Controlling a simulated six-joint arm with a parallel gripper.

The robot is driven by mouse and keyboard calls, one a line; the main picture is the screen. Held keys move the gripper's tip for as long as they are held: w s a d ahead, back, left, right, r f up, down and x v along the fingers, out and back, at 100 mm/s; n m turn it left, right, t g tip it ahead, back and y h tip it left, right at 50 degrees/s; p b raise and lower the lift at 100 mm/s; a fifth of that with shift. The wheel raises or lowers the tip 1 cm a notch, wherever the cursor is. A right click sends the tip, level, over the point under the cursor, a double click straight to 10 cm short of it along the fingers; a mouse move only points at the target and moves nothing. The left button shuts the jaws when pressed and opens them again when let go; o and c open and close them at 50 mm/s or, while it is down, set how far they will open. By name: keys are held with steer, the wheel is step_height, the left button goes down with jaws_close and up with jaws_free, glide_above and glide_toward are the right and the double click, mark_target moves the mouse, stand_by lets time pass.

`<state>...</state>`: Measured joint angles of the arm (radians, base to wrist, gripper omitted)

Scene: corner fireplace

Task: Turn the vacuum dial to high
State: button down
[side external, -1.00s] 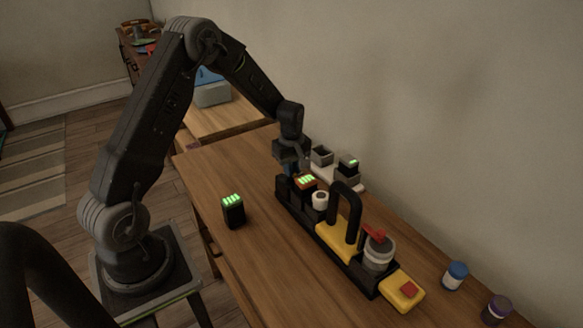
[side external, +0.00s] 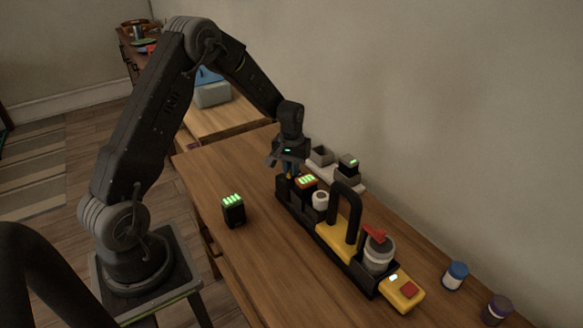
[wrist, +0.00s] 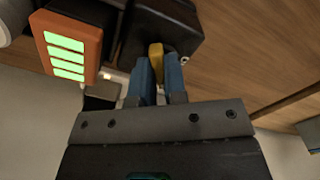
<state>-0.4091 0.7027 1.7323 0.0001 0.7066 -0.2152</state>
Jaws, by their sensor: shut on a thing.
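The vacuum (side external: 338,240) is a long black and yellow unit with a black arched handle, lying along the table. The dial shows in the wrist view as a narrow yellow tab (wrist: 156,50) on a black block (wrist: 172,22) at the vacuum's far end. My gripper (wrist: 159,72) has its blue fingers shut on this tab, one on each side. In the side view my gripper (side external: 290,172) is low over that end and hides most of the dial. I cannot read any dial marks. A small light (side external: 393,278) glows beside the red button (side external: 409,289) at the near end.
An orange battery with green bars (side external: 306,181) sits in the vacuum close to my gripper. A black battery (side external: 233,211) stands on the table (side external: 250,262) to the left. A charger (side external: 347,172) is by the wall. Blue-lidded (side external: 455,275) and purple-lidded (side external: 497,309) jars stand right.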

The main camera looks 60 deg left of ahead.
steer(key=m, duration=0.7)
stand_by(0.7)
steer(key=c, duration=1.2)
jaws_free()
steer(key=shift+o, duration=0.2)
steer(key=shift+r, duration=0.1)
step_height(320, 180, up, 14)
